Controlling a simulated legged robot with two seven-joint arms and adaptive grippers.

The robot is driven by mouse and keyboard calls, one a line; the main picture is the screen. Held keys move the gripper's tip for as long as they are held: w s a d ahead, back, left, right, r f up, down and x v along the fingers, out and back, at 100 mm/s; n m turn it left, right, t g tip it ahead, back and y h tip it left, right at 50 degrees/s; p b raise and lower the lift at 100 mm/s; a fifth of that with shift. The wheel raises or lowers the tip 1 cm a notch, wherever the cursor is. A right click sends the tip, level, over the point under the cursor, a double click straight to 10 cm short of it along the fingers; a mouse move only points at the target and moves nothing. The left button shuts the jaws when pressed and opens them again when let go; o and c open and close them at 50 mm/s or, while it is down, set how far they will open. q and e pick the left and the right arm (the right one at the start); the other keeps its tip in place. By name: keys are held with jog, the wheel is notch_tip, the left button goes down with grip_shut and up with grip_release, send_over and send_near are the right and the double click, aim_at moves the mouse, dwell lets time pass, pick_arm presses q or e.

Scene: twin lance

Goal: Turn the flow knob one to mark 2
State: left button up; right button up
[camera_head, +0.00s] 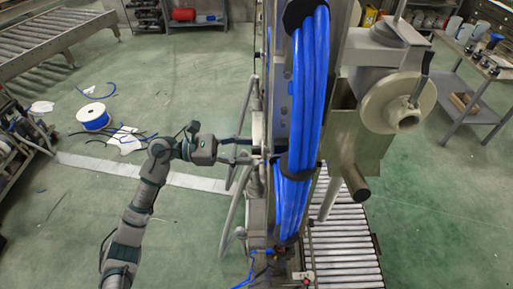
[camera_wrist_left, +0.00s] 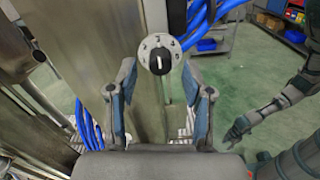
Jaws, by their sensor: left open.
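The flow knob (camera_wrist_left: 160,61) is a black knob with a white pointer line on a pale round dial with dark numerals. It is mounted on the grey metal machine and shows in the left wrist view. Its pointer stands roughly upright, but I cannot read for sure which mark it meets. My left gripper (camera_head: 248,151) is beside the machine in the head view, where the knob is hidden. In the left wrist view its fingers (camera_wrist_left: 160,80) are open on either side below the knob, with nothing between them. A second arm's gripper (camera_wrist_left: 237,131), likely my right, hangs at the right, small and unclear.
Thick blue hoses (camera_head: 300,120) run down the machine. A bent metal rail (camera_head: 233,205) stands close to my left gripper. A roller conveyor (camera_head: 342,240) lies at the machine's foot. A blue cable spool (camera_head: 93,116) sits on the open green floor at the left.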

pick_arm(q)
jog(key=shift+d, duration=1.1)
jog(key=c, duration=0.9)
jog(key=shift+a, duration=0.25)
grip_shut()
